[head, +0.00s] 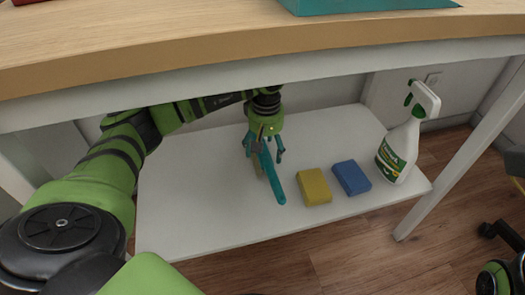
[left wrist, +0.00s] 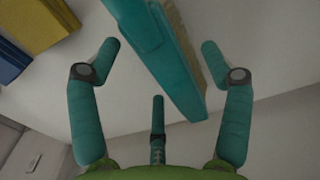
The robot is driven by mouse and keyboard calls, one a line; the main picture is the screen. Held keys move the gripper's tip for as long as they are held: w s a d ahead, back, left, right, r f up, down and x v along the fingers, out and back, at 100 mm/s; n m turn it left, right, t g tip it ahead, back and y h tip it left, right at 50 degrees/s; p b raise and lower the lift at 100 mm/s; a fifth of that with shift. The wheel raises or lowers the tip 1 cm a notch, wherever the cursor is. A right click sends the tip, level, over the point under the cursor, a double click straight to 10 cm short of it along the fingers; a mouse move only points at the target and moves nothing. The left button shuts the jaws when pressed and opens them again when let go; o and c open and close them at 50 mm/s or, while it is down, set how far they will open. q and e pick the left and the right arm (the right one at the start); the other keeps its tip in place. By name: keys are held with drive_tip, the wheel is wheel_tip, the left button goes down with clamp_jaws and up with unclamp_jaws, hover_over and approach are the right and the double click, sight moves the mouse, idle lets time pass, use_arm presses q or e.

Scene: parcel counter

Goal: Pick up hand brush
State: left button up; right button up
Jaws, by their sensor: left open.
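The hand brush (head: 275,182) has a teal body and pale bristles. It is on the white shelf under the counter, left of the yellow sponge. In the left wrist view the brush (left wrist: 160,50) runs from the top edge down between the fingers, its bristles facing right. My left gripper (head: 264,148) is open above the brush's far end, its fingers on either side. In the left wrist view the gripper (left wrist: 160,48) shows space between its side fingers and the brush. A third finger is at bottom centre. My right gripper is not visible.
On the shelf (head: 200,215), a yellow sponge (head: 314,187), a blue sponge (head: 351,178) and a white spray bottle (head: 398,150) stand to the right. The wooden counter (head: 200,35) hangs over the shelf. A white leg (head: 460,150) stands at right.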

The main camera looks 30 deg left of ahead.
use_arm(q)
drive_tip(key=shift+f, duration=0.15)
drive_tip(key=shift+c, duration=0.5)
drive_tip(key=c, duration=1.4)
drive_tip(key=shift+o, duration=0.2)
